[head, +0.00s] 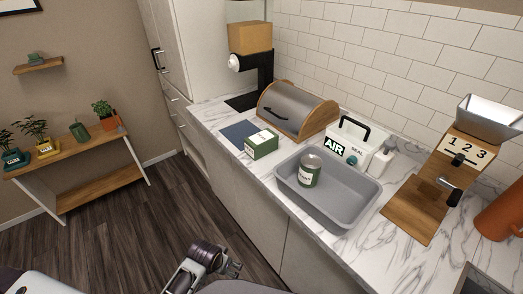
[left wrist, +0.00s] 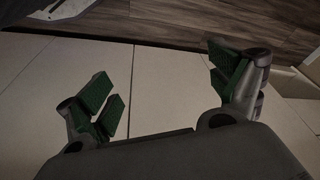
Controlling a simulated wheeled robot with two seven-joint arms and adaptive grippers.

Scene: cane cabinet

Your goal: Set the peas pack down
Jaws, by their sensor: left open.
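A small green and white box (head: 262,144), which looks like the peas pack, sits upright on the marble counter at the front edge of a dark blue mat (head: 237,131). Its label is too small to read. My left gripper (head: 232,268) is low in front of the counter, well apart from the box. In the left wrist view my left gripper (left wrist: 165,95) is open, with green pads wide apart and nothing between them. My right gripper is not in view.
A grey tray (head: 357,205) holds a green can (head: 310,170). Behind stand a wooden bread box (head: 297,108) and an AIR SEAL device (head: 357,144). A wooden dispenser (head: 430,192) is at right. Pale cabinet fronts (head: 258,205) lie below the counter; the dark floor (head: 130,215) is clear.

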